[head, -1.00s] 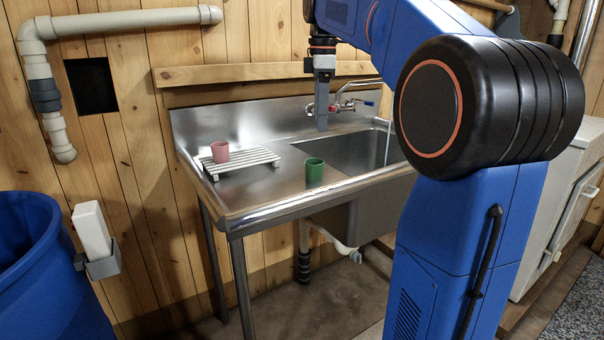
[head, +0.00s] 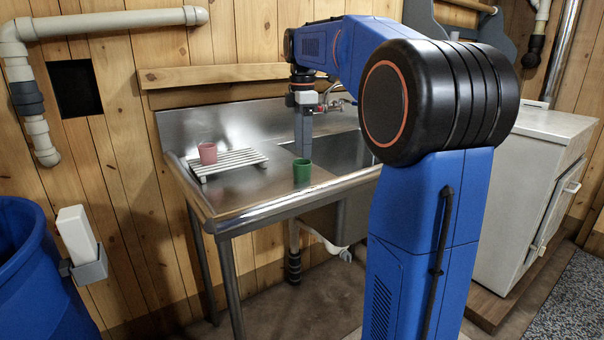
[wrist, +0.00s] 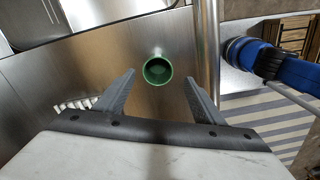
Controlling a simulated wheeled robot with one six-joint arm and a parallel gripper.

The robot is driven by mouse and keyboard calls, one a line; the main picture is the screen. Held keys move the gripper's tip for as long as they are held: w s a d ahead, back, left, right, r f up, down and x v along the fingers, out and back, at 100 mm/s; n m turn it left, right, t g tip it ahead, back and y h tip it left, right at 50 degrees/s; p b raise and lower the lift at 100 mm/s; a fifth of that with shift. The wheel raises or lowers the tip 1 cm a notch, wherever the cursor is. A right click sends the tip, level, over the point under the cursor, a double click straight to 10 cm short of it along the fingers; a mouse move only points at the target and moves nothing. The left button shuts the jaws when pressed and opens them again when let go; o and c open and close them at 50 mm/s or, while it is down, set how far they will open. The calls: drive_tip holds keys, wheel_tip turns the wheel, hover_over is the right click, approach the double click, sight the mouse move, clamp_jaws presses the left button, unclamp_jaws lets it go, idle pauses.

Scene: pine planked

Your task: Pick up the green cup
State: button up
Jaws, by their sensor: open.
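The green cup (head: 302,171) stands upright on the steel sink's drainboard, near its front edge and beside the basin. In the wrist view the cup (wrist: 157,70) is seen from above, just beyond the fingertips and roughly between their lines. My gripper (wrist: 161,76) is open and empty, its two dark fingers spread apart. In the head view my gripper (head: 303,148) hangs pointing down above and behind the cup. I cannot tell from the frames exactly how high the fingers are above the cup.
A pink cup (head: 208,153) stands on a white slatted rack (head: 228,163) to the left. The sink basin (head: 345,157) lies to the right, with a faucet (head: 336,105) at the back wall. A blue barrel (head: 25,265) stands at far left; a pale cabinet (head: 515,220) is at right.

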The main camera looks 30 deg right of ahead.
sight(302, 167)
drive_tip(key=shift+w+f, duration=0.2)
drive_tip(key=shift+f, duration=3.25)
drive_tip(key=c, duration=1.1)
